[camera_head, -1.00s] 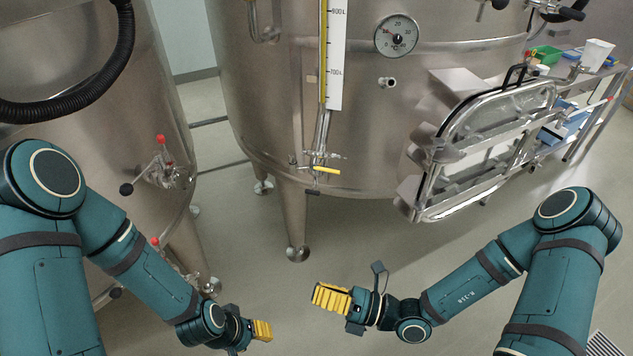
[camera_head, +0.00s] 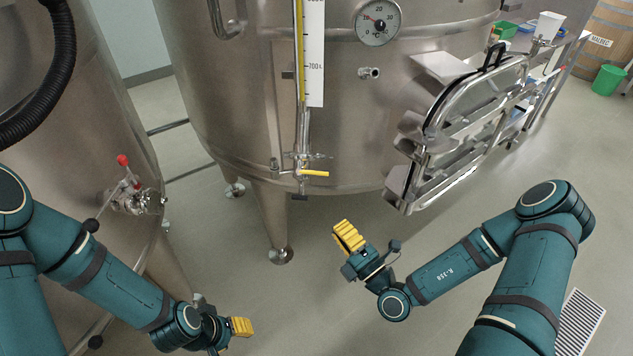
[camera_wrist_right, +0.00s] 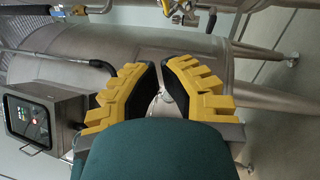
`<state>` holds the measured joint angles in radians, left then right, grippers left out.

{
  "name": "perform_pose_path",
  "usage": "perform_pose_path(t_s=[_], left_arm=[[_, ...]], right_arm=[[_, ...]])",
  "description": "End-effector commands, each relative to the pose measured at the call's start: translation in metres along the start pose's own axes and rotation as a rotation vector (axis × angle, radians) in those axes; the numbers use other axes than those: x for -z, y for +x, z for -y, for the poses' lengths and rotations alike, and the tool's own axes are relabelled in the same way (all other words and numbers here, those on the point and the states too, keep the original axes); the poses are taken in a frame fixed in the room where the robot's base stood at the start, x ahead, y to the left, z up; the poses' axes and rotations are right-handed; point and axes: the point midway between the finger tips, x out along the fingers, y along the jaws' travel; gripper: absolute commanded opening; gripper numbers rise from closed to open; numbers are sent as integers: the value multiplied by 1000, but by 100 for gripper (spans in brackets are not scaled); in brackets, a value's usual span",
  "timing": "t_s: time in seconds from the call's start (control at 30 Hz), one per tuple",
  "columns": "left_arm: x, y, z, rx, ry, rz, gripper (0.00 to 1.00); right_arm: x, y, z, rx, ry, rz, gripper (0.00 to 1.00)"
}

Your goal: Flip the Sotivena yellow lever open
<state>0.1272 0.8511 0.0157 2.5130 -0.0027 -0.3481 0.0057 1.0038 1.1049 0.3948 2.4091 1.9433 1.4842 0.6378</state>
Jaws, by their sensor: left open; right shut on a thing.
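The yellow lever (camera_head: 314,173) sits on a small valve at the foot of the level gauge (camera_head: 314,60) on the large steel vat. It lies about level, pointing right. My right gripper (camera_head: 345,233), with ridged yellow fingers, is below and right of the lever, apart from it. In the right wrist view its fingers (camera_wrist_right: 161,72) lean close together with a narrow gap; I see no object between them. My left gripper (camera_head: 248,326) is low, left of centre, away from the vat; it is open and empty.
An open hatch door (camera_head: 465,130) juts from the vat at right. A second vat (camera_head: 110,130) with a red-handled valve (camera_head: 124,160) stands at left. A vat leg (camera_head: 272,220) stands below the lever. A dial (camera_head: 378,22) sits above. Floor between my arms is clear.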

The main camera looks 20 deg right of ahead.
Motion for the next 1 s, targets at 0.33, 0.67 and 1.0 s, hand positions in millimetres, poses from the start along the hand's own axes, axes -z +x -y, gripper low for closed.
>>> perform_pose_path(t_s=[0.33,0.67,1.0], left_arm=[[0,3,1,0,0,-2,47],[1,11,4,0,1,-5,47],[2,18,7,1,1,-9,47]], right_arm=[[1,27,0,-4,-3,-5,0],[2,92,0,-4,-4,-5,0],[-24,125,0,-2,-4,-3,0]])
